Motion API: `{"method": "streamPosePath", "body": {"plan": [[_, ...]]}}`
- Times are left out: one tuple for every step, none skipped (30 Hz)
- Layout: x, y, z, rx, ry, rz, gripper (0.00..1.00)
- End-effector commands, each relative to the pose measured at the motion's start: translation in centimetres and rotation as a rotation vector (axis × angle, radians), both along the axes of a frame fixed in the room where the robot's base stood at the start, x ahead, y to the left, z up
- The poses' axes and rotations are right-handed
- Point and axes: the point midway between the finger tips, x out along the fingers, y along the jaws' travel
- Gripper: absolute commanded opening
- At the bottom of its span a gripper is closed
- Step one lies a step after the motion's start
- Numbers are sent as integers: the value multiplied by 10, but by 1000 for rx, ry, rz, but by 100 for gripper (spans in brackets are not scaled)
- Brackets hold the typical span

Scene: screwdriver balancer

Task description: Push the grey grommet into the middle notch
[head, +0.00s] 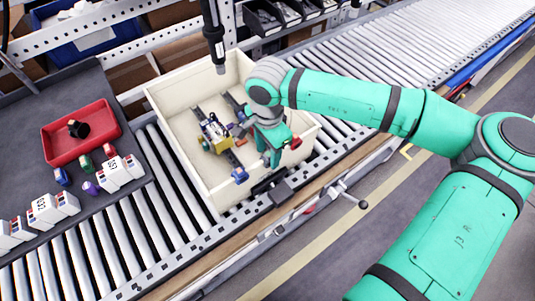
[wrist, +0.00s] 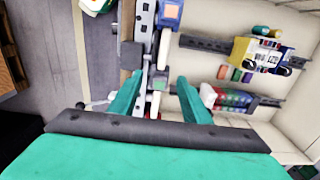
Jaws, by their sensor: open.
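My gripper (head: 270,160) is over the front right part of a cream bin (head: 174,132), pointing down. In the wrist view its two green fingers (wrist: 161,78) stand apart. A small grey piece and a whitish piece show between and beyond the fingers, near the bin's wall; I cannot tell whether either is the grey grommet or whether the fingers touch them. The middle notch cannot be made out for certain. A dark bracket (head: 268,182) sits at the bin's front rim, close to the fingers.
Inside the bin are dark rails (wrist: 205,44), a yellow and white unit (head: 215,132) and a multicoloured block (wrist: 232,99). A blue piece (head: 240,175) is at the front rim. A black tool (head: 214,40) hangs over the back. A red tray (head: 80,133) stands left; rollers surround the bin.

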Motion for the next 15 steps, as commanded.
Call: {"method": "streamPosePath", "body": {"plan": [[0,0,9,-2,-1,0,44],[1,-1,15,-2,-3,0,44],[1,-1,23,-1,-3,0,44],[1,0,29,-1,-3,0,44],[1,0,35,-1,-3,0,44],[1,0,42,-1,-3,0,44],[1,0,48,-1,-3,0,44],[0,0,53,-1,-2,0,44],[0,0,60,-1,-3,0,44],[0,0,64,-2,-3,0,44],[0,0,68,0,-3,-1,44],[1,0,74,1,-3,-1,44],[1,0,77,0,-2,-1,44],[0,0,80,0,-2,-1,44],[0,0,83,1,-1,-1,44]]}}
